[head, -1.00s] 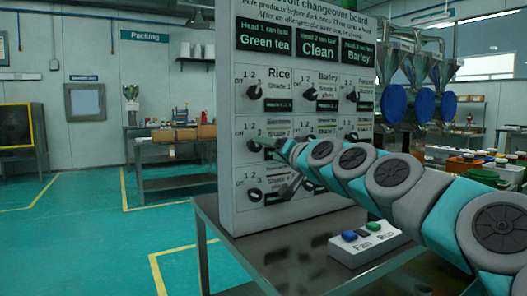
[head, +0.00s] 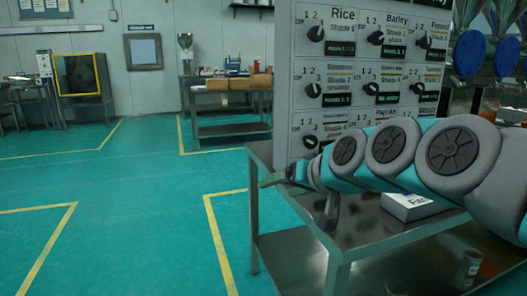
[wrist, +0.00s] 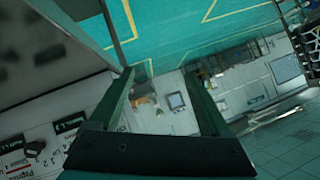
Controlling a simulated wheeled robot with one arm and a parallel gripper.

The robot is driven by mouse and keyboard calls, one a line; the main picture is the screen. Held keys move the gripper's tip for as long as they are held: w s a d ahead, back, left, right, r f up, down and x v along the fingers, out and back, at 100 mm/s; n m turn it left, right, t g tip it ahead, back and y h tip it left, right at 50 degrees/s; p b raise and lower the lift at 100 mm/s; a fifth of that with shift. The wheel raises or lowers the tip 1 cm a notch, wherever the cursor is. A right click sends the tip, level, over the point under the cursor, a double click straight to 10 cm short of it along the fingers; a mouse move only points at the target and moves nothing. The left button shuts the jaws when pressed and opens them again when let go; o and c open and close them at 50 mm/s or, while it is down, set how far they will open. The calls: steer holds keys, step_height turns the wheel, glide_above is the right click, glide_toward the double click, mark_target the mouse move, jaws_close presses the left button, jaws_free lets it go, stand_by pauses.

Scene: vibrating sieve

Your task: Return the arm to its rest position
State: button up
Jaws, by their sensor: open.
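My arm reaches in from the right in the head view, across the lower part of the grey changeover board (head: 284,90). My gripper (head: 293,203) is at the board's lower left corner, over the steel table. In the wrist view my gripper (wrist: 160,80) also shows two dark fingers apart and empty. The board's knobs and labels show at the lower left of that view, such as a dark knob (wrist: 17,148). My arm hides part of the board's lowest row.
The steel table (head: 400,238) carries the board and a white button box (head: 410,207), partly hidden by my arm. A small container (head: 467,268) is below at the right. Open teal floor (head: 140,225) with yellow lines lies left. A bench (head: 232,131) with boxes stands behind.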

steer(key=s+d+f+g+h, duration=0.35)
steer(key=s+f+g, duration=0.25)
steer(key=s+f, duration=1.1)
steer(key=s+d+f+g+h, duration=0.1)
steer(key=s+d+f+g, duration=0.1)
steer(key=s, duration=0.6)
steer(key=s+d+f+g+h, duration=0.2)
steer(key=s+d+f+g, duration=0.1)
steer(key=s, duration=0.5)
step_height(320, 180, down, 2)
steer(key=shift+d+f+m, duration=0.2)
steer(key=shift+d+m, duration=0.2)
steer(key=shift+d, duration=0.35)
steer(key=shift+w, duration=0.1)
